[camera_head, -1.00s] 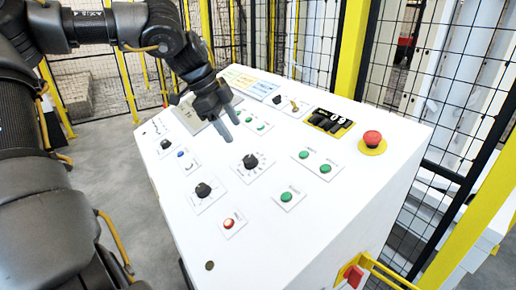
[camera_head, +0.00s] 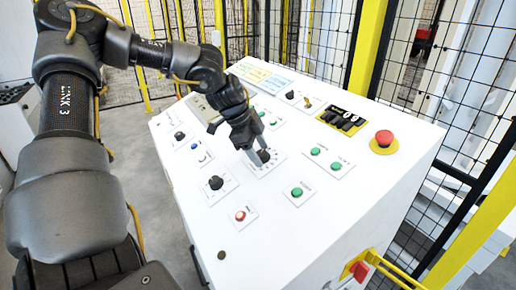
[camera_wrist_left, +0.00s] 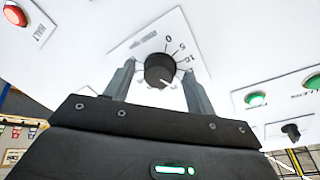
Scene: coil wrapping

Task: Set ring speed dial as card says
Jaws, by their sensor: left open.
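A black round dial (camera_head: 264,156) with a printed scale plate sits on the white sloping panel. My left gripper (camera_head: 257,159) is open over this dial. In the wrist view one finger stands on each side of the knob, with small gaps visible. My right gripper is not in view.
Other black dials (camera_head: 215,182) (camera_head: 179,136) sit to the left. Green buttons (camera_head: 315,151) and a red emergency button (camera_head: 383,138) are to the right. A small red button (camera_head: 240,215) is nearer. Yellow-posted mesh fencing stands behind the panel.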

